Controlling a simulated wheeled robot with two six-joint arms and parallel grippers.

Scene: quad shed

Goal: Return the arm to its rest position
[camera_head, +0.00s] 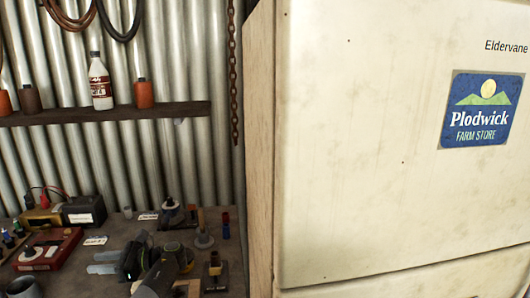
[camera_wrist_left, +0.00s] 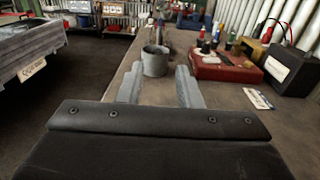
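My left gripper (camera_head: 93,262) is low over the workbench in the head view, its two pale grey fingers pointing left. In the left wrist view my left gripper (camera_wrist_left: 160,68) shows its fingers apart, with nothing held between them. A grey metal cup (camera_wrist_left: 155,62) stands on the bench beyond the fingertips, roughly in line with the gap. My right gripper is in neither view.
A large cream cabinet (camera_head: 380,150) fills the right of the head view. A shelf (camera_head: 180,111) with bottles runs above the bench. A red box (camera_wrist_left: 222,68) and a black box (camera_wrist_left: 288,70) stand right in the wrist view. Open floor (camera_wrist_left: 85,75) lies left of the bench.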

